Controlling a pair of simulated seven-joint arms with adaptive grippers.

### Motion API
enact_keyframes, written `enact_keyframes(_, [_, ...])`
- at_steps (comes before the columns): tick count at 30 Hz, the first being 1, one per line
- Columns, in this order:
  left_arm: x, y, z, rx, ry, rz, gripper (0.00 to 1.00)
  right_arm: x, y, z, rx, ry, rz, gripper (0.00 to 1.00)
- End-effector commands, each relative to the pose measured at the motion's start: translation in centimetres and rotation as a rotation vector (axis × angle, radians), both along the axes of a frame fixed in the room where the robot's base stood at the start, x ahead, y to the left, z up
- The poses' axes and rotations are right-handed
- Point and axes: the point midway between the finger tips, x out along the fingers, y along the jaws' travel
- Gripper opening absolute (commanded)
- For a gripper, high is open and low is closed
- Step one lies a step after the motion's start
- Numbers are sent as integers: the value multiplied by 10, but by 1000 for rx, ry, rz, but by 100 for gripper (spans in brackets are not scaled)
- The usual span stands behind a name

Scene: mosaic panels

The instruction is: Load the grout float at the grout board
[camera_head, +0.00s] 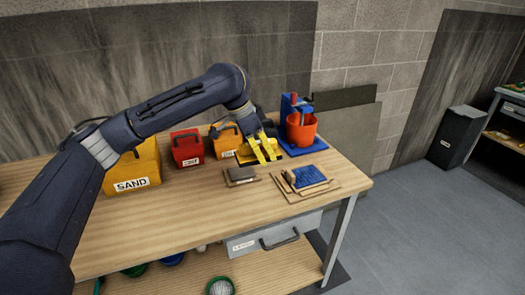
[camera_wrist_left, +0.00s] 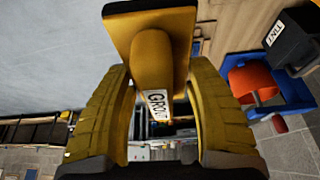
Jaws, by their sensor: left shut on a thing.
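My left gripper (camera_head: 268,157) reaches over the back right of the workbench. In the left wrist view its yellow fingers (camera_wrist_left: 158,135) are shut around the yellow handle (camera_wrist_left: 150,62) of the grout float, which bears a GROUT label. In the head view the gripper partly hides the float. A small grey slab on a wooden base (camera_head: 240,175), perhaps the grout board, lies in front of the gripper; I cannot tell for certain. My right gripper is not in view.
A blue mosaic panel (camera_head: 309,177) lies on a wooden board near the right edge. An orange bucket (camera_head: 301,131) stands on a blue stand behind it. A yellow SAND box (camera_head: 134,170), a red box (camera_head: 187,148) and an orange box (camera_head: 226,143) line the back. The front left is clear.

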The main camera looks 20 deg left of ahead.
Motion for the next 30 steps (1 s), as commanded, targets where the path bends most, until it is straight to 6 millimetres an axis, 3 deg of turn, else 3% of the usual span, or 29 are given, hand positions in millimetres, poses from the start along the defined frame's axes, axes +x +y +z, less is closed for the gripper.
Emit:
enact_keyframes(5, [-4,-4,-16,-3,6,-4,28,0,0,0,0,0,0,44])
enact_keyframes(10, [23,8,-44,-2,8,93,28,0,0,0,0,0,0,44])
enact_keyframes(21, [103,79,-102,-4,9,535,28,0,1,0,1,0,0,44])
enact_keyframes(30, [133,119,-108,-7,8,761,28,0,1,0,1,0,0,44])
